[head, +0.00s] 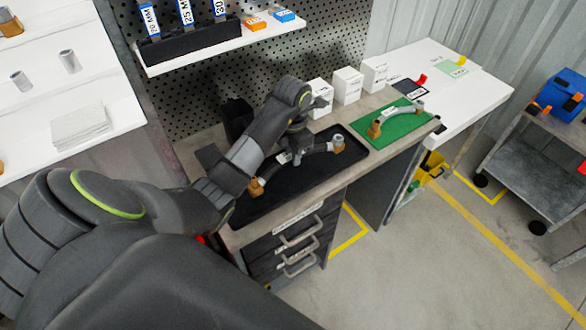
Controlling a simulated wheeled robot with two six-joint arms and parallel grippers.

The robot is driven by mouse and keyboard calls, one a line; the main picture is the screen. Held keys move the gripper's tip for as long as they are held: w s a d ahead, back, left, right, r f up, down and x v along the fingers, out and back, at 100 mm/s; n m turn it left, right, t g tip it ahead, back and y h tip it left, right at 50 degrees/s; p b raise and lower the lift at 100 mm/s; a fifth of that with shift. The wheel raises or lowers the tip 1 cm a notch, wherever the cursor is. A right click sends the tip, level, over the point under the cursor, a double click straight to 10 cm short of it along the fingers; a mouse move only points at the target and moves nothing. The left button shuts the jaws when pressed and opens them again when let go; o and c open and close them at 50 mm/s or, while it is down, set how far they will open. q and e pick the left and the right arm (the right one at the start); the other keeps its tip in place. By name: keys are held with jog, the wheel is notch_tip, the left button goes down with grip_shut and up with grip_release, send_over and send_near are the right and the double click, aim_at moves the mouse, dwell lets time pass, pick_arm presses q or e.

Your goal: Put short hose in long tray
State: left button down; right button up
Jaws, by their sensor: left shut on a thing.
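A grey hose (318,149) with brass-coloured end fittings and a white label is at the long black tray (332,172) on the workbench. One fitting is at the tray's left part and the other near its back right. My left gripper (297,146) reaches in from the left and is shut on the middle of this hose, hiding part of it. I cannot tell whether the hose rests on the tray floor or is just above it. A second grey hose (405,110) with brass-coloured fittings lies on a green mat (404,125) to the right. My right gripper is not in view.
White boxes (347,84) stand behind the tray against the perforated wall. A shelf (195,58) with labelled bins hangs above. A drawer unit (290,240) is under the bench. A grey cart (545,165) with a blue box stands at the right. The floor between is open.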

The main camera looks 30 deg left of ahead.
pick_arm(q)
jog(key=shift+f, duration=0.2)
jog(key=shift+f+b, duration=0.25)
jog(key=shift+b, duration=0.15)
notch_tip(320, 180, down, 3)
jog(key=shift+r, duration=0.2)
jog(key=shift+f, duration=0.25)
jog(key=c, duration=1.3)
grip_release()
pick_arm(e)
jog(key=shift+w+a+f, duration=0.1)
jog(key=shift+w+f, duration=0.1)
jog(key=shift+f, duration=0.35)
pick_arm(q)
jog(key=shift+r, duration=0.2)
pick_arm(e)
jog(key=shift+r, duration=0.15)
